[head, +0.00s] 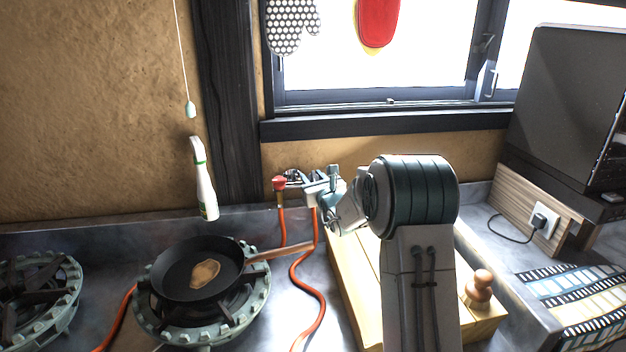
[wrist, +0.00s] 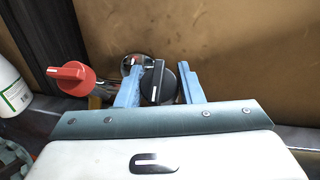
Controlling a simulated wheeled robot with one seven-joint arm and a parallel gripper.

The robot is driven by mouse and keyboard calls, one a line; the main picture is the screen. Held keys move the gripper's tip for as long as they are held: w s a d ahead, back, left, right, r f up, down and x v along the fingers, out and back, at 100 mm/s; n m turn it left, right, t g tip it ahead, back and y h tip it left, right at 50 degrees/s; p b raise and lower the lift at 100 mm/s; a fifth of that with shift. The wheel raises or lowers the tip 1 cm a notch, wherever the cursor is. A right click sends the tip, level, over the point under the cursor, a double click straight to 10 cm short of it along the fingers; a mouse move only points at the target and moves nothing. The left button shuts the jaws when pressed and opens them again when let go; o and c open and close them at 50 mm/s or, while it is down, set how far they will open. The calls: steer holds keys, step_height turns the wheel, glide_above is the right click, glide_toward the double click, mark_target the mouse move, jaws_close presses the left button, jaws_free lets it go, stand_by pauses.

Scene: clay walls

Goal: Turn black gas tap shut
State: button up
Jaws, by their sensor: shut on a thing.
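The black gas tap (wrist: 157,84) is a round black knob with a raised bar and a white line. In the wrist view it sits between my blue fingers, its bar pointing nearly upright in the picture. My gripper (wrist: 157,90) is shut on this knob, one finger on each side. In the head view my gripper (head: 326,184) reaches the tap fittings at the back wall, and my arm partly hides them; the black knob is hard to make out there. A red tap (wrist: 72,76) is just left of it, its bar lying crosswise; it also shows in the head view (head: 279,184).
Orange hoses (head: 306,275) run down from the taps. A frying pan (head: 175,270) with a brown patty stands on a burner at left. A white bottle (head: 204,190) is by the wall. A wooden board (head: 350,285) lies under my arm; a dark screen (head: 565,110) stands at right.

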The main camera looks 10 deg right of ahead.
steer(key=shift+f+b, duration=0.25)
steer(key=shift+b, duration=0.6)
steer(key=b, duration=0.5)
steer(key=shift+w+m+h+b, duration=0.15)
steer(key=shift+m+h+b, duration=0.15)
steer(key=m+h+b, duration=0.1)
steer(key=b, duration=0.8)
steer(key=m+h+b, duration=0.1)
steer(key=m+b, duration=0.1)
steer(key=b, duration=0.8)
steer(key=shift+f+h, duration=0.4)
steer(key=m+h+b, duration=0.1)
steer(key=b, duration=0.4)
steer(key=shift+m+b, duration=0.3)
steer(key=shift+b, duration=0.1)
steer(key=shift+r+m+h+b, duration=0.1)
steer(key=shift+m+h+b, duration=0.25)
steer(key=shift+b, duration=0.45)
steer(key=shift+r+h+b, duration=0.2)
steer(key=shift+h+b, duration=0.05)
steer(key=shift+b, duration=0.05)
steer(key=shift+r+m, duration=0.1)
steer(key=shift+m, duration=0.15)
steer(key=shift+r, duration=0.1)
steer(key=o, duration=1)
steer(key=shift+s+r, duration=0.1)
steer(key=shift+s, duration=0.1)
steer(key=shift+c, duration=0.2)
